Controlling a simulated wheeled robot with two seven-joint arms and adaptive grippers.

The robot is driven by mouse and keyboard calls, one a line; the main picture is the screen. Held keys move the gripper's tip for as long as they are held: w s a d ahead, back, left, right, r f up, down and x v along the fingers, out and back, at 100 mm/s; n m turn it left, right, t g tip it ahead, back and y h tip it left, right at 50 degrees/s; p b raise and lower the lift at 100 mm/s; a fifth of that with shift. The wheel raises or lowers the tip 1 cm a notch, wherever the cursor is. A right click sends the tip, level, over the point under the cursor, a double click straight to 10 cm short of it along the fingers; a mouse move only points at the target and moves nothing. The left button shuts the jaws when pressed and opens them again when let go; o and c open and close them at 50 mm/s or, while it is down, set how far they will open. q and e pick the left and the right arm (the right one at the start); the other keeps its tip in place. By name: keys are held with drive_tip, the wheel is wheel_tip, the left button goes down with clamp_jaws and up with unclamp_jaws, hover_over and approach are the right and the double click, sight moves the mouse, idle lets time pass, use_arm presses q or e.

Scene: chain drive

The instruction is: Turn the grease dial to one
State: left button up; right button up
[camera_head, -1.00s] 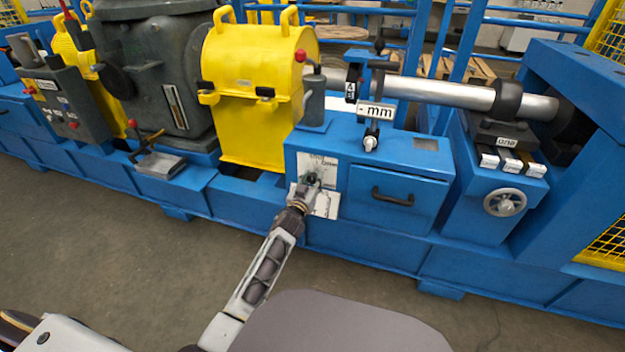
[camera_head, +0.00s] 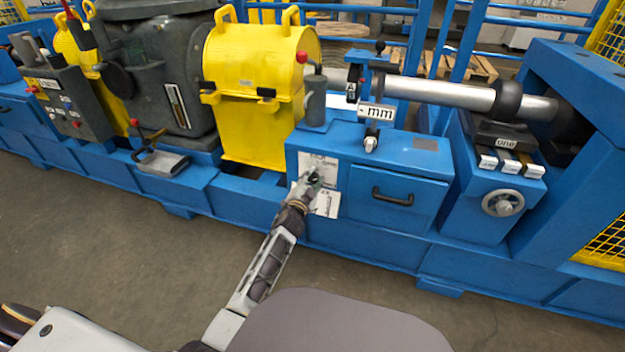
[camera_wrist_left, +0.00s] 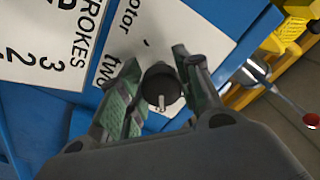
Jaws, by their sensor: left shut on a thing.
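The grease dial is a small black round knob (camera_wrist_left: 161,86) with a pale pointer mark, on a white label plate (camera_wrist_left: 118,45) in the left wrist view. In the head view my left gripper (camera_head: 311,181) reaches the front of the blue cabinet and hides most of the dial. My right gripper is in neither view.
The blue cabinet (camera_head: 425,180) has a drawer with a black handle (camera_head: 393,197) right of the dial. A yellow guard (camera_head: 245,125) stands to the left. A handwheel (camera_head: 503,203) is farther right. Open floor (camera_head: 120,250) lies in front.

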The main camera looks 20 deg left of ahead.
use_arm(q)
drive_tip(key=shift+m, duration=1.1)
drive_tip(key=o, duration=1)
drive_tip(key=shift+o, duration=0.2)
drive_tip(key=s, duration=1.2)
drive_tip(key=shift+a, duration=0.2)
drive_tip(key=shift+a, duration=0.1)
